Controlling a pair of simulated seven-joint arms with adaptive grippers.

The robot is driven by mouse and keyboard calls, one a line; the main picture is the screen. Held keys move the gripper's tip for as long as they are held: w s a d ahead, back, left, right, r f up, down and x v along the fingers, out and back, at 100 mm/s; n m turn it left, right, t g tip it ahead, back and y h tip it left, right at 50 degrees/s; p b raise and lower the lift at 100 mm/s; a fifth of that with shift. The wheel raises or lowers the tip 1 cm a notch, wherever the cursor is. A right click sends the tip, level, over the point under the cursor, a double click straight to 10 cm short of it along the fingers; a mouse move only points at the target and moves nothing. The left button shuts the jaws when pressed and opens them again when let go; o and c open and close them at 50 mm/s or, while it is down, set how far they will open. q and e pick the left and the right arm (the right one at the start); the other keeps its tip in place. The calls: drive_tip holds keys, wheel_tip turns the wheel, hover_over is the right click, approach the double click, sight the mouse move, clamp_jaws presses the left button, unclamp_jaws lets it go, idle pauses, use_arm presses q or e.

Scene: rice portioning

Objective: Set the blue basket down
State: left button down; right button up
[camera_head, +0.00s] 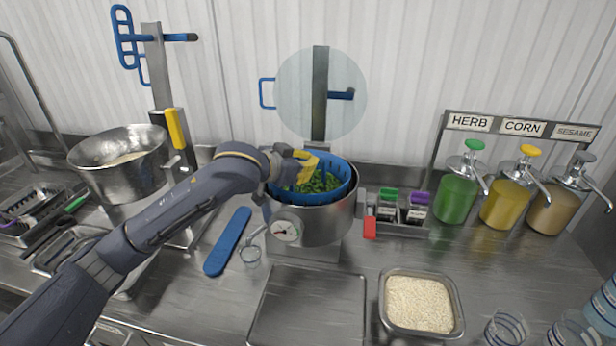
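The blue basket (340,177) holds chopped green leaves (318,183). It sits inside the steel pot (320,222), its rim a little above the pot's rim; whether its bottom touches is hidden. The pot has a round gauge on its front. My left gripper (296,166) reaches in from the left to the basket's left side and appears shut on its yellow handle (307,163). The fingertips are small and partly hidden. My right gripper is not in view.
A steel bucket (95,154) stands at the left beside an upright post. A rice tray (455,310) stands front right. Sauce dispensers (456,200) line the back right.

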use_arm(q)
drive_tip(key=shift+f, duration=1.9)
drive_tip(key=c, duration=1.6)
unclamp_jaws()
drive_tip(key=shift+f, duration=0.1)
drive_tip(key=v, duration=1.2)
